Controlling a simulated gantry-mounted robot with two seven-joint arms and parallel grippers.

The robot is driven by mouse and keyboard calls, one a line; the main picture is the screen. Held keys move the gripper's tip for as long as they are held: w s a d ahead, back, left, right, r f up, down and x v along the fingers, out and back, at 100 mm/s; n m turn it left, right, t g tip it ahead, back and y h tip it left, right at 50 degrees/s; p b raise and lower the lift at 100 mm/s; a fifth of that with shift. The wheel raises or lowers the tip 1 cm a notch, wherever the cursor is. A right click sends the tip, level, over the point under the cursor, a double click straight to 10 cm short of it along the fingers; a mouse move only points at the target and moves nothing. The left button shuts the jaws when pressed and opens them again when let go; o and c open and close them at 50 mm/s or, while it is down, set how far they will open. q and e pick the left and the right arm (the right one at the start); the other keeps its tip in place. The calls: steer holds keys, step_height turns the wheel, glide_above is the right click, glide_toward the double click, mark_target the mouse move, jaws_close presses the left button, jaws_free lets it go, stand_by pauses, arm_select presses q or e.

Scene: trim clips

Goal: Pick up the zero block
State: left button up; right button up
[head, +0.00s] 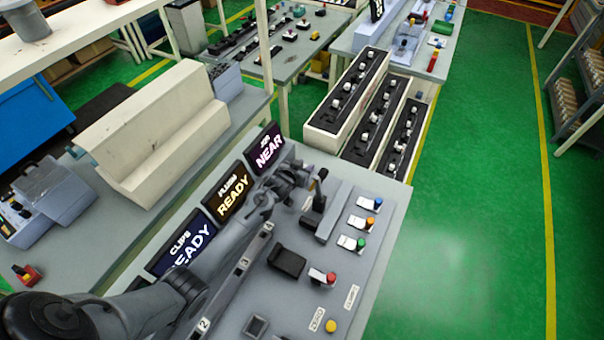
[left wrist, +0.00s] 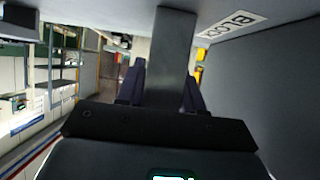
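The label ZERO (head: 317,318) is on the console's front, by a yellow button (head: 330,326). My left gripper (head: 318,188) is at the console's back, beside an upright grey piece (head: 336,208) that may be the zero block. In the left wrist view, the dark fingers of my left gripper (left wrist: 162,92) stand on either side of a grey bar (left wrist: 175,50). I cannot tell whether they touch it. A label reading BLOCK (left wrist: 234,25) shows upside down on a grey surface at upper right. My right gripper is not in view.
Switch boxes with coloured buttons (head: 365,221) and a dark block (head: 286,262) sit on the console (head: 375,270). Trays of small parts (head: 345,90) stand beyond it. The green floor at right is clear.

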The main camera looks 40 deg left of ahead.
arm_select(q)
jaws_close()
steer(key=shift+r, duration=0.1)
